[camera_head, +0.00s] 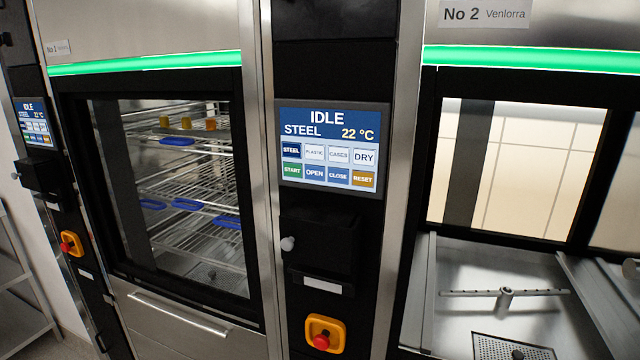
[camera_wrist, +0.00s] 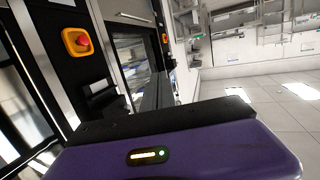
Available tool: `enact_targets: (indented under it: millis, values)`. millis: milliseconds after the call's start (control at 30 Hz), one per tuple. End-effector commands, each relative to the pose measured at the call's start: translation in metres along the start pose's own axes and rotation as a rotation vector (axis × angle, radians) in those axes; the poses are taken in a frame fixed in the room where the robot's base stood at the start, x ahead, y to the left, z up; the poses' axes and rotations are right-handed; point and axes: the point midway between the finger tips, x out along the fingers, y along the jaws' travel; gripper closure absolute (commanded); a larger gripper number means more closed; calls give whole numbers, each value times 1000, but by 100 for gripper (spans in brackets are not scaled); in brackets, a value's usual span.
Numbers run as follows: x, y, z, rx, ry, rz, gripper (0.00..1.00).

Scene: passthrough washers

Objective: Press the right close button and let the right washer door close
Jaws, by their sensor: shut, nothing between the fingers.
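The right control panel (camera_head: 332,150) shows in the head view, between the two washers. Its screen reads IDLE, STEEL, 22 °C. The blue CLOSE button (camera_head: 338,177) is in its lower row, between OPEN and RESET. The right washer (camera_head: 480,59), labelled No 2, stands open at the front, with no door pane across its near opening. Its chamber shows a spray arm (camera_head: 505,294) and a strainer (camera_head: 511,348). My gripper (camera_wrist: 158,58) is shut and empty in the wrist view, its dark fingers rising beyond its purple body. It is not in the head view.
The left washer's glass door (camera_head: 180,185) is down, with wire racks inside. A red stop button (camera_head: 322,339) and a black box (camera_head: 320,250) with a white knob are below the panel. The wrist view appears upside down, with ceiling light panels at right.

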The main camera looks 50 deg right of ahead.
Motion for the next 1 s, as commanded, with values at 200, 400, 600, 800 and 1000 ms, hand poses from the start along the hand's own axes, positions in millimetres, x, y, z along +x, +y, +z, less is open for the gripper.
enact_targets:
  millis: [200,400,600,800,1000]
  values:
    - [55,-10,-37,-44,180,-34,100]
    - [101,-20,-64,-94,281,-55,100]
    - [145,-29,-93,-116,354,-61,100]
    - [188,-34,-126,-114,408,-44,100]
    - [226,-33,-165,-85,451,-1,100]
